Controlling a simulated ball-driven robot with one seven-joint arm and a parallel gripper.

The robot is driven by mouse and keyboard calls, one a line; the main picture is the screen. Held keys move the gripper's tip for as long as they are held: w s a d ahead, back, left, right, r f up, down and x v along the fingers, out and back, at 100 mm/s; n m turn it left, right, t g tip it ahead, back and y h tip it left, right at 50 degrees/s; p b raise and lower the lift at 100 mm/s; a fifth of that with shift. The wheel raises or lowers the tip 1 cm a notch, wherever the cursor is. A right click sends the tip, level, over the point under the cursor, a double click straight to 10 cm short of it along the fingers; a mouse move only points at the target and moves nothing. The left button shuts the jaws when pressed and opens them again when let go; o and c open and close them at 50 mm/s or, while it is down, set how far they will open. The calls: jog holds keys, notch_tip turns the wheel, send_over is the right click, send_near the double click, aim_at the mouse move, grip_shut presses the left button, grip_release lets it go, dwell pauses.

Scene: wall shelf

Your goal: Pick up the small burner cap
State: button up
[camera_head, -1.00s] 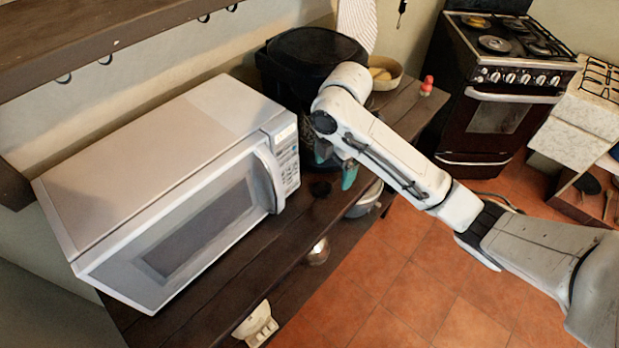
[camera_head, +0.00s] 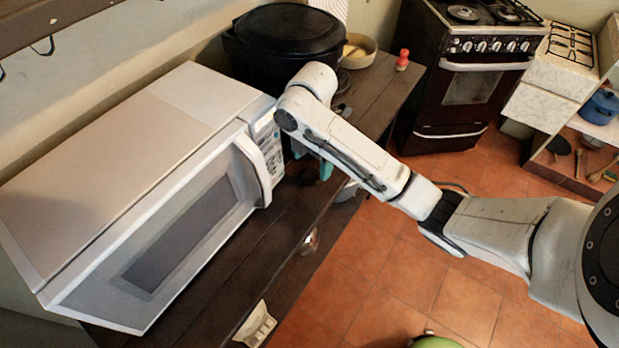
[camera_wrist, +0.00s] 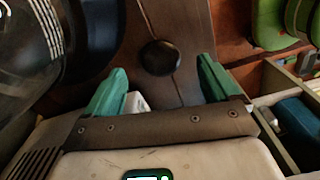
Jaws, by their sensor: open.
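The small burner cap (camera_wrist: 160,57) is a black, round, shiny disc on the dark wooden shelf. In the head view it shows as a dark spot (camera_head: 305,173) just right of the microwave. My gripper (camera_wrist: 162,72) is open, with its two teal fingers spread apart. In the wrist view the cap appears between and just beyond the fingertips, with no visible contact. In the head view my wrist hides much of the gripper, and a teal finger shows just right of the cap.
The white microwave (camera_head: 150,170) stands close on the left. A large black pot (camera_head: 285,40) stands behind my wrist. A bowl (camera_head: 357,50) and a small red object (camera_head: 402,60) are farther along the shelf (camera_head: 385,85). The stove (camera_head: 465,75) is beyond.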

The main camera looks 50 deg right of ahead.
aim_at(311, 174)
jog(key=shift+f+p, duration=0.5)
jog(key=shift+f, duration=1.55)
jog(key=shift+c, duration=0.3)
jog(key=c, duration=1.1)
jog(key=shift+r, duration=0.1)
